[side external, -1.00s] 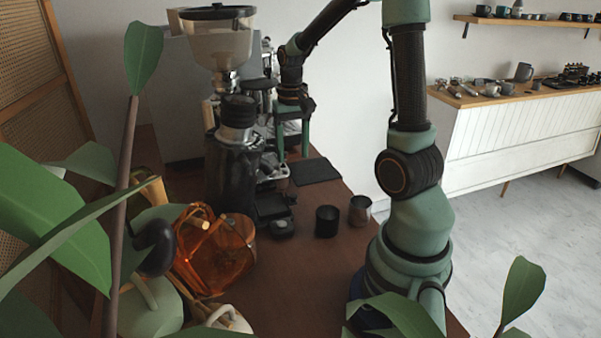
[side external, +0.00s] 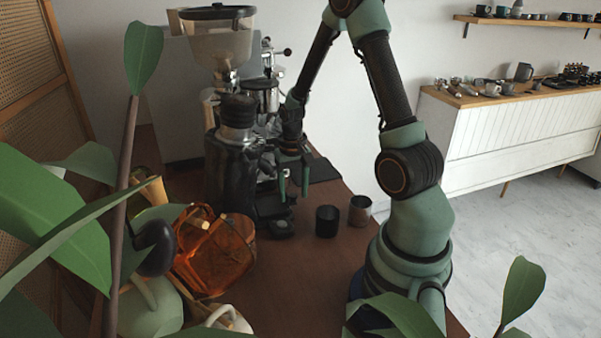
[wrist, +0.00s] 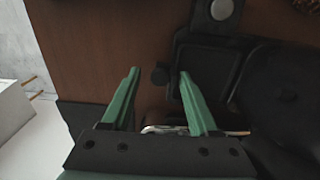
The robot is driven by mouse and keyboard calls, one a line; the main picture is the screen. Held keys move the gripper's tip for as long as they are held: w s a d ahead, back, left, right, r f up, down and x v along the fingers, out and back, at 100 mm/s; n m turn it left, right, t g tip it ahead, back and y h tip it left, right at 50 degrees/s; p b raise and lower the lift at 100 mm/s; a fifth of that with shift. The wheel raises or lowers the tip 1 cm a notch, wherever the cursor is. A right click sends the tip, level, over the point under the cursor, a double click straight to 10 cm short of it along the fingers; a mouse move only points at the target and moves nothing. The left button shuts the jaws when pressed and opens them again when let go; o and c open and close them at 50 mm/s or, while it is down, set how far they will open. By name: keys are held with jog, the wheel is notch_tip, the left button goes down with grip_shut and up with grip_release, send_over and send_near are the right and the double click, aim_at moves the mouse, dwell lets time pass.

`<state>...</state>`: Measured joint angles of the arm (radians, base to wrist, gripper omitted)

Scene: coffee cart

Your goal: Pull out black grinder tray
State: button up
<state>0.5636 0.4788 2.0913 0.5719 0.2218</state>
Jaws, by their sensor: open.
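The black grinder (side external: 228,170) stands at the left of the brown counter, with its clear hopper on top. Its black tray (side external: 272,206) juts out low at its front, and my gripper partly hides it. In the wrist view the tray (wrist: 212,58) is a dark flat shape right of my fingers. A small dark knob (wrist: 160,76) shows between the fingertips and appears to be on the tray's edge. My gripper (side external: 294,192) points down with green fingers open, close over the tray's edge. In the wrist view the gripper (wrist: 160,73) holds nothing; contact with the knob cannot be told.
A black cup (side external: 327,222) and a grey metal cup (side external: 360,211) stand right of the tray. A small round dark item (side external: 281,229) sits in front of it. An orange glass vessel (side external: 220,255) stands front left. A dark mat (side external: 322,170) lies behind my gripper.

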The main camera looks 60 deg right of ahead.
grip_shut()
dwell(1.4)
